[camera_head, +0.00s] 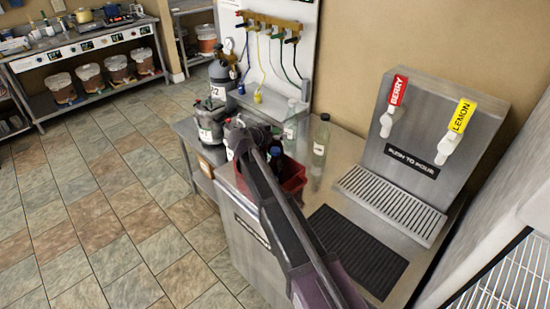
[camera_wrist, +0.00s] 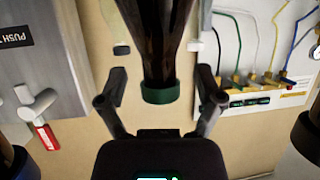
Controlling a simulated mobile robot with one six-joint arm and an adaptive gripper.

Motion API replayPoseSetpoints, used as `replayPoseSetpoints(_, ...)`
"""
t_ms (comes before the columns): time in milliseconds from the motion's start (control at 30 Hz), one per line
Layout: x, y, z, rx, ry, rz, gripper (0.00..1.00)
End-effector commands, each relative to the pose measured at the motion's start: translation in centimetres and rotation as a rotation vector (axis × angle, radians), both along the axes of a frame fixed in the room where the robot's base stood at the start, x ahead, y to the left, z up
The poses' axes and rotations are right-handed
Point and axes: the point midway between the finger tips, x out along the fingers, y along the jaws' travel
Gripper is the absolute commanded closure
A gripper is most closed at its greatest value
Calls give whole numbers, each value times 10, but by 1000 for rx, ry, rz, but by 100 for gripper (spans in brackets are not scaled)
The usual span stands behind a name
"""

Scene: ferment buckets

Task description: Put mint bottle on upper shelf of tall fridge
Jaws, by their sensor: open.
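In the wrist view a dark brown bottle with a green cap (camera_wrist: 160,92) stands between the spread fingers of my gripper (camera_wrist: 160,78). The fingers sit on either side of it, with gaps visible. No label on it shows, so I cannot tell whether it is the mint bottle. In the head view my arm reaches over the red crate (camera_head: 293,184) on the steel counter, and hides part of the crate and its bottles. A white fridge (camera_head: 500,228) with a wire shelf (camera_head: 508,278) is partly visible at the right edge; its upper shelf is not identifiable.
A greenish bottle (camera_head: 320,143) and a clear bottle (camera_head: 290,128) stand behind the crate. A BERRY and LEMON dispenser (camera_head: 440,115) stands at the counter's back right, with a black mat (camera_head: 357,250) before it. The tiled floor (camera_head: 120,210) at left is clear.

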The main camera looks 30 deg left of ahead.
Motion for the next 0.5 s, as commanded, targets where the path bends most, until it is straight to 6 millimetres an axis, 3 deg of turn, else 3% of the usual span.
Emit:
replayPoseSetpoints(300,-1,0,0,0,0,0,15)
replayPoseSetpoints(367,-1,1,0,0,0,1,29)
replayPoseSetpoints(500,-1,1,0,-1,0,1,71)
